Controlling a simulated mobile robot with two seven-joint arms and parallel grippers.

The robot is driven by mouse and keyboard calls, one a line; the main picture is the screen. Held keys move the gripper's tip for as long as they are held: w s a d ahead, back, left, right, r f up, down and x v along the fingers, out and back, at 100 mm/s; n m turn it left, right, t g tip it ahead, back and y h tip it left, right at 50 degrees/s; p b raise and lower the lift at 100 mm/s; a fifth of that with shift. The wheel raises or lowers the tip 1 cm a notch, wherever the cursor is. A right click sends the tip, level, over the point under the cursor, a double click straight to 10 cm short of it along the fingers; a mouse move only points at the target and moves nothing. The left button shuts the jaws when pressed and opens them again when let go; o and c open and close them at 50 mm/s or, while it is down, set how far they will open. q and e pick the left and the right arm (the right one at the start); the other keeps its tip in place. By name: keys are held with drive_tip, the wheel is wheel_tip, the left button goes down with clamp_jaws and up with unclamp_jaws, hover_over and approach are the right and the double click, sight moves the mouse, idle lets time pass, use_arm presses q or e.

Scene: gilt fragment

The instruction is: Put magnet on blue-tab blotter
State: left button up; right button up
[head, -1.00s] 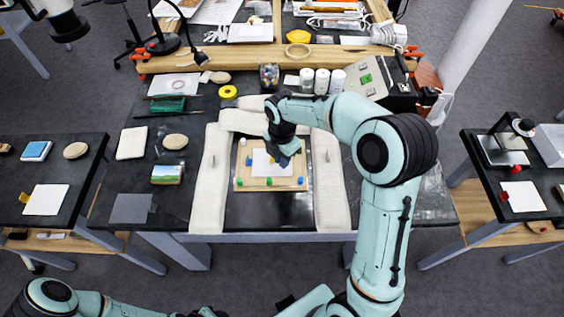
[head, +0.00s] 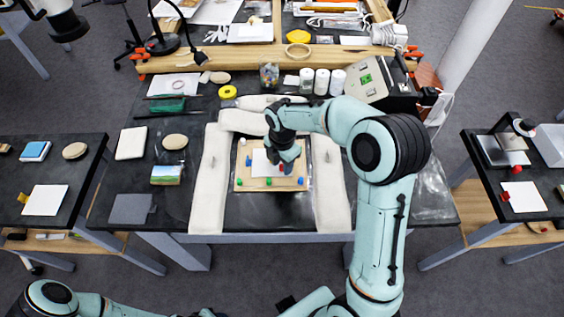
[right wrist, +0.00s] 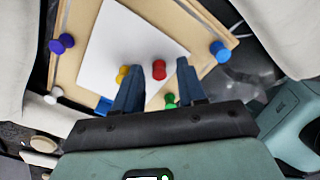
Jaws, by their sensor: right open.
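A white sheet (head: 262,158) lies on a wooden board (head: 245,187) at the table's centre, and it also shows in the right wrist view (right wrist: 115,45). A red peg-shaped magnet (right wrist: 159,69) stands at the sheet, between the fingertips of my right gripper (right wrist: 157,73); a yellow one (right wrist: 123,73) is beside the left finger. My right gripper (head: 286,167) is open over the board. Blue (right wrist: 220,49) and purple (right wrist: 62,43) magnets stand near the board's edges. A blue piece (right wrist: 103,105) by the sheet's edge may be a tab; I cannot tell.
Pale padded bars (head: 209,182) flank the board. A yellow-tabbed sheet (head: 45,200) lies on the left side table and a red-tabbed sheet (head: 524,197) on the right one. White bottles (head: 321,81) and a control box (head: 362,80) stand behind the board.

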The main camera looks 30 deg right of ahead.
sight(282, 166)
use_arm(q)
drive_tip(key=shift+w+r+p, duration=0.7)
drive_tip(key=shift+w+r, duration=0.15)
drive_tip(key=shift+r, duration=0.15)
use_arm(e)
wheel_tip(282, 166, up, 12)
drive_tip(key=shift+r, duration=0.2)
drive_tip(key=shift+f, duration=0.1)
